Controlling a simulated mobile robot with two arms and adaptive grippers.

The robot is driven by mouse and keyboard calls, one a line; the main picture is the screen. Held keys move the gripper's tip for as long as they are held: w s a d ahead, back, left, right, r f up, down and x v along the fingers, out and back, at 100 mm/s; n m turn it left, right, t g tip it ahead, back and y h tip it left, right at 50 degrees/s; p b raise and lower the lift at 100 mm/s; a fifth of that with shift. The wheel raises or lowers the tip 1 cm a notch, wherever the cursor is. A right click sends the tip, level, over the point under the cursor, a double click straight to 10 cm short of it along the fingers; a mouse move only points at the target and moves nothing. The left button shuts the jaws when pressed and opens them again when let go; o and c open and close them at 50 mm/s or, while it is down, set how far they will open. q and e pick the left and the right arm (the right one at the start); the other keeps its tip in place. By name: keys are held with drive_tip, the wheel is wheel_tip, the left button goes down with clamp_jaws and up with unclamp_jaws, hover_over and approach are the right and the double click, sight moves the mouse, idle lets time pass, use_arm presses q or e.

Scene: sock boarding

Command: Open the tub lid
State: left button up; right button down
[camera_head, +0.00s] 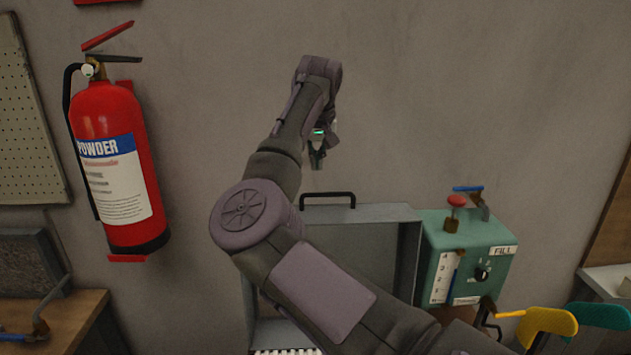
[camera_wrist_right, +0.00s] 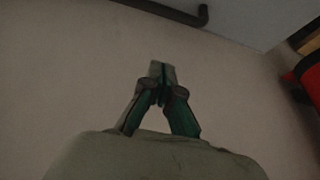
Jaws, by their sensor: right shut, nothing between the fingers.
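The grey metal tub lid (camera_head: 350,232) stands upright against the wall, with its inner face showing and a black handle (camera_head: 328,196) on its top edge. The handle also shows at the top of the right wrist view (camera_wrist_right: 175,12). My right arm hides much of the tub below; only a white ribbed part (camera_head: 285,352) shows at the bottom. My right gripper (camera_head: 317,162) is above the lid's top edge, apart from the handle. Its fingers, also in the right wrist view (camera_wrist_right: 160,75), are shut and empty. My left gripper is not in view.
A red fire extinguisher (camera_head: 117,165) hangs on the wall at left. A green control box (camera_head: 465,255) with a red knob and a blue lever stands right of the lid. Yellow (camera_head: 545,326) and green (camera_head: 600,316) paddle-shaped pieces are at lower right.

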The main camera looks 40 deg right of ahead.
drive_tip(key=p, duration=0.2)
hover_over(317, 206)
drive_tip(key=w+d, duration=0.2)
drive_tip(key=w, duration=0.1)
wheel_tip(317, 206, down, 6)
drive_tip(key=r, duration=0.1)
drive_tip(key=s+a, duration=0.1)
drive_tip(key=s+a+p, duration=0.1)
drive_tip(key=s, duration=0.1)
drive_tip(key=shift+a+f, duration=0.15)
drive_tip(key=shift+a, duration=0.05)
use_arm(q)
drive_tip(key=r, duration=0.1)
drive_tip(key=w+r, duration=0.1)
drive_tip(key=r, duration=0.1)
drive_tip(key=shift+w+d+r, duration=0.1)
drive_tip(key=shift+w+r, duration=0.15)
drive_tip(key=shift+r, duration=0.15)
use_arm(e)
drive_tip(key=shift+f, duration=0.1)
drive_tip(key=shift+d, duration=0.1)
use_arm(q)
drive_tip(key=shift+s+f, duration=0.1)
use_arm(e)
drive_tip(key=shift+s, duration=0.1)
